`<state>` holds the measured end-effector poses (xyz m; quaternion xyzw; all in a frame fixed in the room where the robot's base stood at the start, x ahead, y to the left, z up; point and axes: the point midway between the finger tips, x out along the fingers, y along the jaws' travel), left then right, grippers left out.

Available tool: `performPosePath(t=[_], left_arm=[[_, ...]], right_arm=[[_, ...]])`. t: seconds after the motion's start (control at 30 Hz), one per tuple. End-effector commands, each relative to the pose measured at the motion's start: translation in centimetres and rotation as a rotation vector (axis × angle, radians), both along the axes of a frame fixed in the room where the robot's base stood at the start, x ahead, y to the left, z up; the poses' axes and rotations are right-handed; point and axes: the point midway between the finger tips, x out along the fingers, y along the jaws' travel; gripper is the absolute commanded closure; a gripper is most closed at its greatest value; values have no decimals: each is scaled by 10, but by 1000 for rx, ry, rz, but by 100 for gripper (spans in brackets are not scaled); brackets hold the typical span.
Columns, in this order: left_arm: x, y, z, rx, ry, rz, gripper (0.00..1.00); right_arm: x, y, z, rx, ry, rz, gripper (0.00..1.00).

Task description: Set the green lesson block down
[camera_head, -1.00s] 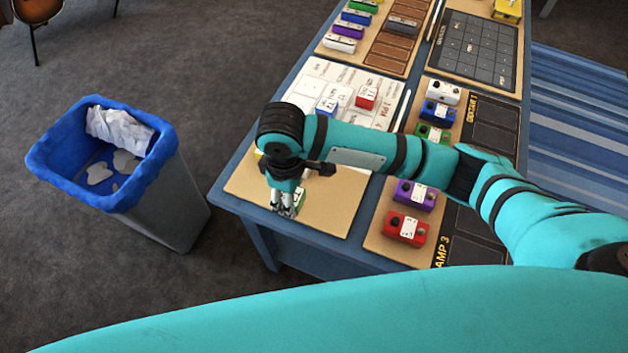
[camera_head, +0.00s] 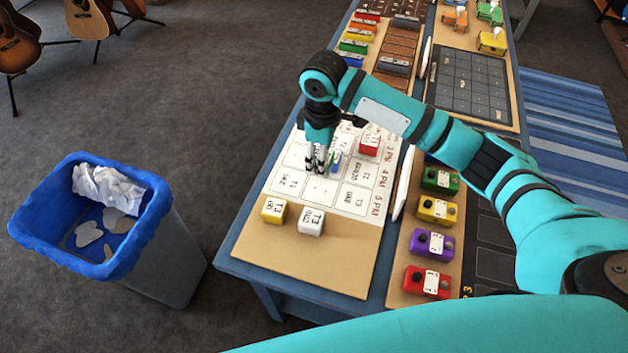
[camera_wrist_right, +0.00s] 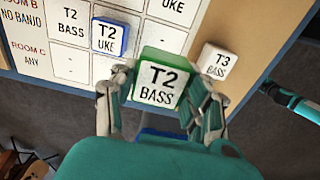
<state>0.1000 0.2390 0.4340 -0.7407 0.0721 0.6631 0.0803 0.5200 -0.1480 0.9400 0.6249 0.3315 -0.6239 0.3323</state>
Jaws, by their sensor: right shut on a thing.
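My right gripper (camera_head: 319,168) is over the white schedule sheet (camera_head: 321,190) on the table, its fingers pointing down. In the right wrist view, the right gripper (camera_wrist_right: 160,95) is shut on the green lesson block (camera_wrist_right: 158,82), marked T2 BASS, with a finger on each side. In the head view the fingers mostly hide this block. I cannot tell whether it touches the sheet. A blue block (camera_wrist_right: 109,38), marked T2 UKE, sits on the sheet close by. My left gripper is not in view.
A red block (camera_head: 369,145) stands on the sheet. Yellow (camera_head: 274,209) and white (camera_head: 311,221) blocks stand on the tan board (camera_head: 298,267) at the near end. Coloured pedals (camera_head: 435,245) line the right side. A blue bin (camera_head: 160,240) stands left of the table.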

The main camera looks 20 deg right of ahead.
Motion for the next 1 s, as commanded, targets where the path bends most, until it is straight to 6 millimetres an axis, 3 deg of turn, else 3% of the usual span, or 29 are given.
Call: performPosePath(t=[0.3,0.63,1.0], left_arm=[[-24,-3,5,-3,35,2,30],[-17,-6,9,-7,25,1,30],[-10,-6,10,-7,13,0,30]], right_arm=[[-1,-1,-52,-1,3,0,86],[-1,-1,-88,-2,4,0,86],[-1,-1,-95,0,1,0,86]])
